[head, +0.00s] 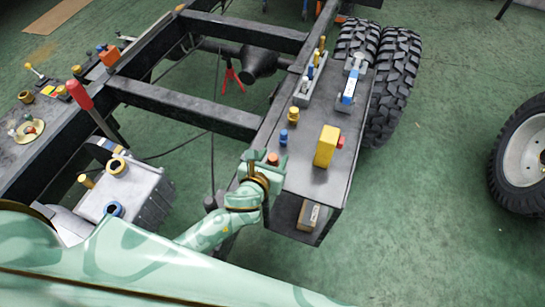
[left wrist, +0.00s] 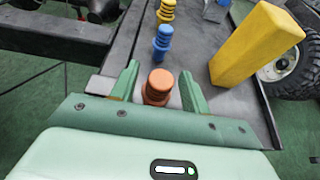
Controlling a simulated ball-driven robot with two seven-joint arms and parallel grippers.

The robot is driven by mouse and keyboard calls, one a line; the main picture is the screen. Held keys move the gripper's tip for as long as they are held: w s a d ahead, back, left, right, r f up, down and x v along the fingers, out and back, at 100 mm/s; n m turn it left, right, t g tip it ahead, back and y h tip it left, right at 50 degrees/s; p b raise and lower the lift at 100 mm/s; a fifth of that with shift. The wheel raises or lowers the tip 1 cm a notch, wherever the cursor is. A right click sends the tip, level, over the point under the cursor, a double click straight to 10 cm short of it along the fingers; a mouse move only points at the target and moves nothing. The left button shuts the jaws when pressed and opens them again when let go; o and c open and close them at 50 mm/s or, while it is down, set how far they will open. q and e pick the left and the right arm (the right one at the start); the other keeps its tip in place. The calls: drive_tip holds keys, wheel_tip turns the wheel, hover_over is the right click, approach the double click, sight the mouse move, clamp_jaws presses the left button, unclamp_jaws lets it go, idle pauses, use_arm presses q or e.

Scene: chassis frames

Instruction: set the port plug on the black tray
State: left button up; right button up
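An orange ribbed plug (head: 272,158) stands upright on the dark top of the long box (head: 308,178) on the chassis rail; it also shows in the left wrist view (left wrist: 157,87). A blue plug (head: 283,137) and a yellow plug (head: 293,114) stand in a row behind it. I cannot tell which one the task calls the port plug. My left gripper (head: 266,160) is open, its two fingers either side of the orange plug, with a gap on each side. A narrow dark tray (head: 302,99) with upright pieces lies farther back; I cannot tell if it is the black tray.
A second narrow tray (head: 359,71) holds a blue-and-white tool. Large tyres (head: 393,82) stand beside the box. A red-handled lever (head: 80,95) rises at left.

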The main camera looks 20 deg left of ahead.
use_arm(q)
drive_tip(key=shift+r, duration=0.2)
drive_tip(key=shift+s+r, duration=0.15)
drive_tip(key=shift+s, duration=0.2)
drive_tip(key=p+v, duration=0.3)
drive_tip(key=v, duration=0.8)
drive_tip(key=shift+s+r, duration=0.1)
drive_tip(key=shift+s, duration=0.05)
